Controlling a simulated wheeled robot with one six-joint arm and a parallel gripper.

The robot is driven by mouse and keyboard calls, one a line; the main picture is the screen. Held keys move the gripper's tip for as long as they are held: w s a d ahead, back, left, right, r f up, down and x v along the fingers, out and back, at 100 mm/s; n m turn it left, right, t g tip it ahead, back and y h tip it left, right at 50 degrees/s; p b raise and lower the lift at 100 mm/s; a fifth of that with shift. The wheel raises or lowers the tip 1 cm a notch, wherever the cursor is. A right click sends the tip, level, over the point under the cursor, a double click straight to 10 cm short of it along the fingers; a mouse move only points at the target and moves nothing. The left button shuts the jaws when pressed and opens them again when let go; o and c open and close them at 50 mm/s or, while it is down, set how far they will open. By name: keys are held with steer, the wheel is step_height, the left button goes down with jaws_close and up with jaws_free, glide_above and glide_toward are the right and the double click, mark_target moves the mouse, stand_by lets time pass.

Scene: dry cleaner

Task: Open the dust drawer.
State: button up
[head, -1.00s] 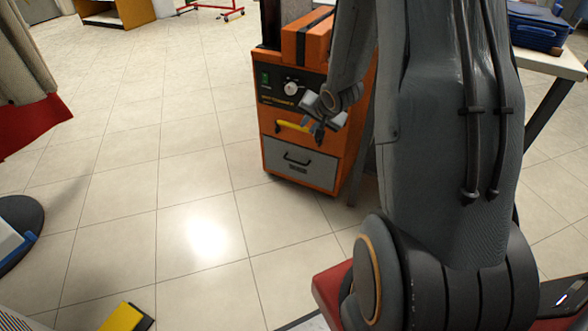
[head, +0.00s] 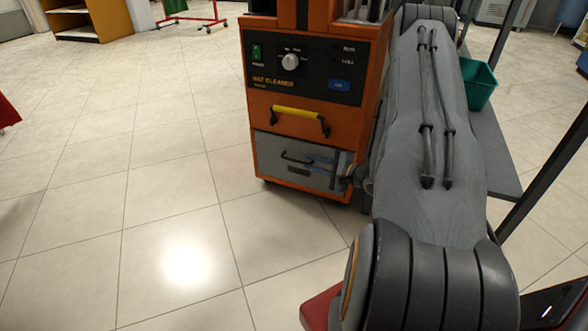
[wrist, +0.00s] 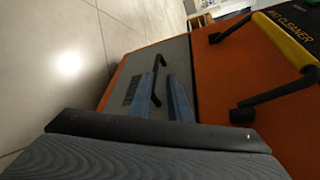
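The dust drawer (head: 270,149) is the grey front low on the orange mat cleaner, and it looks shut. Its black bar handle (head: 293,159) runs across the front; in the wrist view the handle (wrist: 157,72) shows in line with the gap between my fingers. My gripper (head: 318,166) is in front of the drawer, by the right end of the handle. Its two blue-grey fingers (wrist: 161,97) stand apart, with nothing visibly clamped. I cannot tell whether they touch the handle.
The orange mat cleaner (head: 262,112) has a yellow bar handle (head: 297,113) above the drawer and a control panel (head: 305,67) higher up. A table leg and a green bin (head: 478,83) stand to the right.

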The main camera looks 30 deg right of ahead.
mark_target(302, 162)
steer(key=shift+m+y, duration=0.3)
steer(key=b+x, duration=0.1)
steer(key=x, duration=0.1)
steer(key=f+b+x, duration=0.1)
steer(key=x, duration=0.1)
steer(key=b+x, duration=0.2)
steer(key=shift+w+d+f, duration=0.25)
steer(key=shift+f, duration=0.05)
steer(key=shift+w+a+b, duration=0.3)
steer(key=shift+w, duration=0.25)
jaws_close()
